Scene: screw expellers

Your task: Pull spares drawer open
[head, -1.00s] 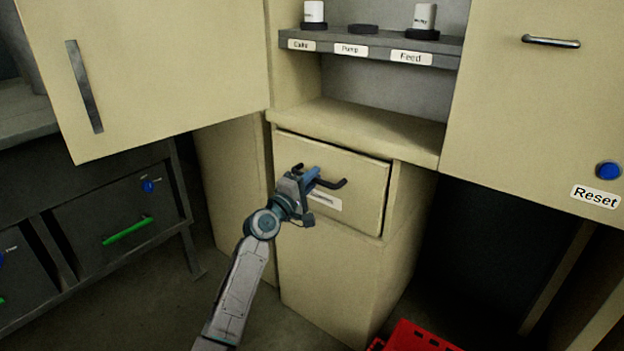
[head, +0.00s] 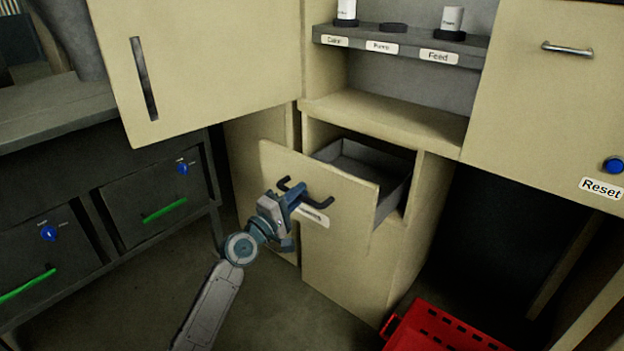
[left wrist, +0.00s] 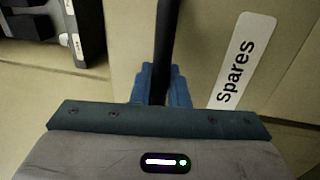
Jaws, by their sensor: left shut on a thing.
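The spares drawer (head: 345,192) is a beige-fronted drawer with a grey inner box, under the shelf of the beige cabinet. It stands partly open, and the visible part of the box looks empty. Its dark bar handle (head: 318,203) is on the front, and the handle also shows in the left wrist view (left wrist: 164,40). A white label reading "Spares" (left wrist: 241,62) is beside the handle. My left gripper (head: 292,198) is shut on the handle; its blue fingers show on both sides of the bar in the left wrist view. My right gripper is not in view.
A red crate (head: 440,328) stands on the floor at the lower right. A dark bench with green-handled drawers (head: 160,200) is at the left. A beige cabinet door (head: 205,60) projects at upper left. A blue Reset button (head: 613,165) is at right.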

